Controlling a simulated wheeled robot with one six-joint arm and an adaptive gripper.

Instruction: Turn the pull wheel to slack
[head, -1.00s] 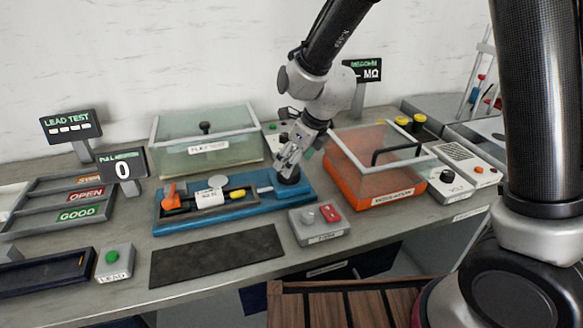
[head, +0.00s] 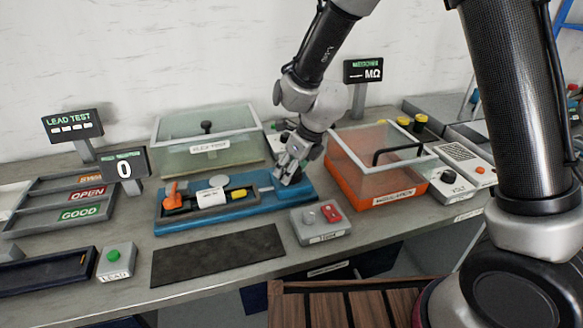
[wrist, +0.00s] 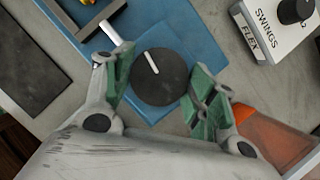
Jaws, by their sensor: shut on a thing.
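The pull wheel (wrist: 160,88) is a round black disc with a white mark line pointing up and left in the wrist view. It sits at the right end of the blue fixture (head: 240,208). My gripper (wrist: 163,82) has its green-padded fingers on either side of the wheel and is shut on it. In the head view my gripper (head: 290,172) comes down over the fixture's right end and hides most of the wheel. A white-labelled piece (head: 211,197) and an orange clamp (head: 171,194) are on the fixture. The pull display (head: 123,168) reads 0.
A grey box with a red switch (head: 331,212) stands in front right of the fixture. An orange bin with a clear lid (head: 375,185) is close on the right. A clear-lidded box (head: 207,145) stands behind. A dark mat (head: 218,255) lies bare in front.

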